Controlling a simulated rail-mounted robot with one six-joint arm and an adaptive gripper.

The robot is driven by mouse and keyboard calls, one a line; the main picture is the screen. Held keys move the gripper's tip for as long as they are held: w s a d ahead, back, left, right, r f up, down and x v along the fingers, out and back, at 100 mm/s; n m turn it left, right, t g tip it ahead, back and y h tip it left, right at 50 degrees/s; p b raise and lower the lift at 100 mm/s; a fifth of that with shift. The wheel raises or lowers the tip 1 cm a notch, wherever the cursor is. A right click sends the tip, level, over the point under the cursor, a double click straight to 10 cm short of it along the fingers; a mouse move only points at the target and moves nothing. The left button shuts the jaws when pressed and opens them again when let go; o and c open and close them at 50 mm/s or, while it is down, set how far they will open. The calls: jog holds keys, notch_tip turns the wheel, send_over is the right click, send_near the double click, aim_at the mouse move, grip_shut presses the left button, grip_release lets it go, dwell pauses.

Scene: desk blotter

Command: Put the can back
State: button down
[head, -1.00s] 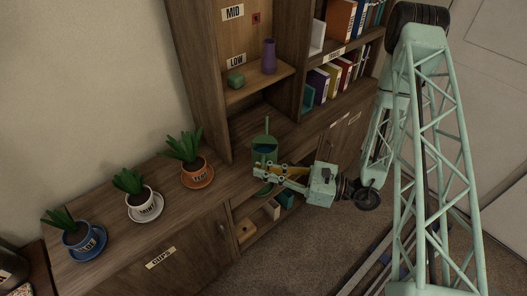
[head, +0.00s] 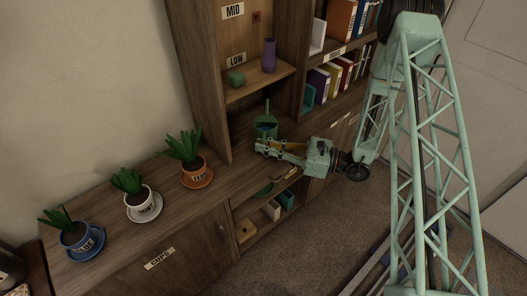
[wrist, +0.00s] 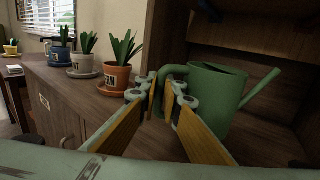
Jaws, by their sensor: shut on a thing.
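The can is a green watering can (head: 265,124) with a long thin spout. It stands upright at the counter recess below the LOW shelf. In the wrist view the can (wrist: 216,96) fills the middle right, with its spout pointing right and its handle toward my gripper. My gripper (head: 261,148) reaches in from the right in the head view. In the wrist view my gripper (wrist: 163,97) has its two yellow-padded fingers shut on the can's handle. The can's base is partly hidden by the fingers, so I cannot tell whether it touches the counter.
Three potted plants on saucers, blue (head: 75,238), white (head: 140,203) and terracotta (head: 196,172), line the counter to the left. An upright panel borders the recess.

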jog(key=shift+w, duration=0.1)
jog(key=shift+w, duration=0.2)
jog(key=shift+w+f, duration=0.1)
jog(key=shift+f, duration=0.2)
jog(key=shift+f+b, duration=0.45)
jog(key=shift+f, duration=1)
jog(key=shift+f, duration=0.1)
jog(key=c, duration=2.8)
grip_release()
jog(key=shift+p+v, duration=0.6)
jog(key=shift+v, duration=5.4)
